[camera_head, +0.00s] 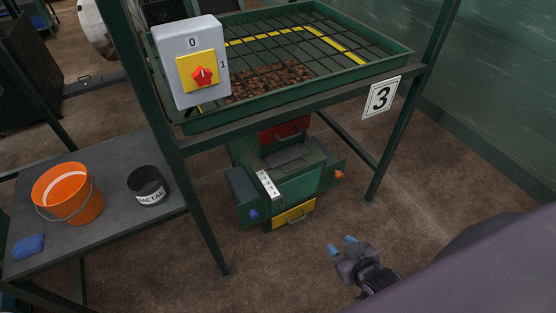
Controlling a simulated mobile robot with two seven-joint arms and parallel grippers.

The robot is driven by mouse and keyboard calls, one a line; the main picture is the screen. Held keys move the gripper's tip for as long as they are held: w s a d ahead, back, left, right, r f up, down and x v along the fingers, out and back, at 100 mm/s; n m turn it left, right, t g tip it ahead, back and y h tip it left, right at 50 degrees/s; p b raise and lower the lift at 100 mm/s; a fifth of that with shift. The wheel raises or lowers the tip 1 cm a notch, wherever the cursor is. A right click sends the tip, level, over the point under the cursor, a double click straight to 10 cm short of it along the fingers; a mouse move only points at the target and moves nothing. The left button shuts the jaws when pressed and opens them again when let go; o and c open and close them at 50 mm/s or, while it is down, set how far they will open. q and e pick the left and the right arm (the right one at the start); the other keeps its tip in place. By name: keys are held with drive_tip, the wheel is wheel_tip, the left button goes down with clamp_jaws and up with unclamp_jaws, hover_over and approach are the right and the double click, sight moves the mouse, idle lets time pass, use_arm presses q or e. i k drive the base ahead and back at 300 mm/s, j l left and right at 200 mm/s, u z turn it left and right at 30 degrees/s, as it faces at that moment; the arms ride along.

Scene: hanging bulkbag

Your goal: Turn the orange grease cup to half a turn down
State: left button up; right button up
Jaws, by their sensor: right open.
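The orange grease cup (339,174) is a small orange knob on the right side of the green machine (291,183) under the stand. It is too small here to tell how far it is turned. My right gripper (342,245) has blue fingertips and is open and empty. It is in front of the machine, below the orange cup in the picture and apart from it. My left gripper is out of view.
A blue knob (253,215) is on the machine's left side, and a yellow drawer (293,216) is at its front. A grey switch box (190,62) hangs on the green stand. A side table (110,218) holds an orange bucket (68,194) and a black pot (148,186).

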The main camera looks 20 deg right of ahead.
sight(339, 174)
drive_tip(key=l+u, duration=0.15)
drive_tip(key=l, duration=0.35)
drive_tip(key=l+u, duration=0.15)
drive_tip(key=l, duration=0.4)
drive_tip(key=l+u, duration=0.2)
drive_tip(key=l, duration=0.3)
drive_tip(key=k+l+u, duration=0.15)
drive_tip(key=l, duration=0.35)
drive_tip(key=k+l+u, duration=0.15)
drive_tip(key=l, duration=0.35)
drive_tip(key=l+u, duration=0.15)
drive_tip(key=l, duration=0.3)
drive_tip(key=k+l+u, duration=0.15)
drive_tip(key=l, duration=0.25)
drive_tip(key=k+l+u, duration=0.1)
drive_tip(key=l, duration=0.3)
drive_tip(key=k+l+u, duration=0.15)
drive_tip(key=l, duration=0.25)
drive_tip(key=k+l+u, duration=0.1)
drive_tip(key=l+u, duration=0.15)
drive_tip(key=l, duration=0.65)
drive_tip(key=l+u, duration=0.1)
drive_tip(key=l, duration=0.95)
drive_tip(key=k, duration=0.05)
